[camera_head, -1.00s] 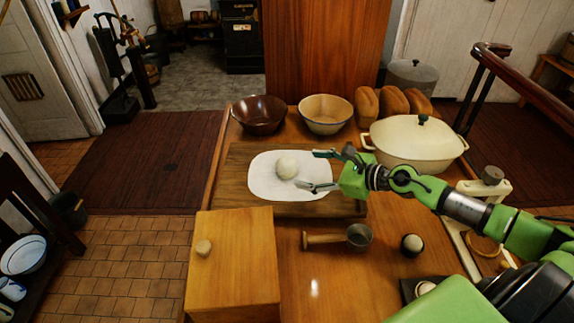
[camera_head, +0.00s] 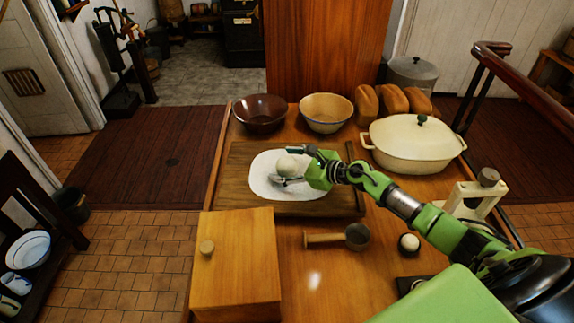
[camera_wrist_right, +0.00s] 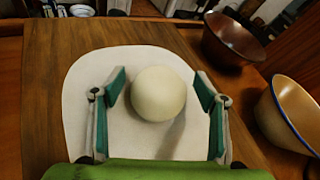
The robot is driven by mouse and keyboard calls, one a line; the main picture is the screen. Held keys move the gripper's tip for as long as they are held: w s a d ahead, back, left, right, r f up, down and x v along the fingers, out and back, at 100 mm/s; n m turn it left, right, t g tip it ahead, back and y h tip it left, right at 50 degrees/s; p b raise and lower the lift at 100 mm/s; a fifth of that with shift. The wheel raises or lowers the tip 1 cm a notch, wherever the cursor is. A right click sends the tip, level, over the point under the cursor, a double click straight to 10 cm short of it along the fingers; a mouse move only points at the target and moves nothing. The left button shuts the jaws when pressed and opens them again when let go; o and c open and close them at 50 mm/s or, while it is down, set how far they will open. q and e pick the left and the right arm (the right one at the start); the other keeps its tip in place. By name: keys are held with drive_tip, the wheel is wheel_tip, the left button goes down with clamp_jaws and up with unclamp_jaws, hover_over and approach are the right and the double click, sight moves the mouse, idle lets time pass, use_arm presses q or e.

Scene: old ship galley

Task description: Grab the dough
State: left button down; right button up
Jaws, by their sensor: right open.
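The dough is a smooth, pale round ball (camera_head: 288,165) on a white sheet (camera_head: 262,187), which lies on a wooden board (camera_head: 238,190). My right gripper (camera_head: 288,166) is at the dough, its arm coming in from the right. In the right wrist view the dough (camera_wrist_right: 158,93) sits between the two green-padded fingers of the open right gripper (camera_wrist_right: 162,98). A gap shows on each side of the dough there. My left gripper is not in view.
A brown bowl (camera_head: 260,114) and a cream bowl (camera_head: 326,113) stand behind the board. Bread loaves (camera_head: 394,101) and a lidded cream pot (camera_head: 411,148) are behind right.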

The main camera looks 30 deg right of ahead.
drive_tip(key=c, duration=1.3)
drive_tip(key=shift+r, duration=0.1)
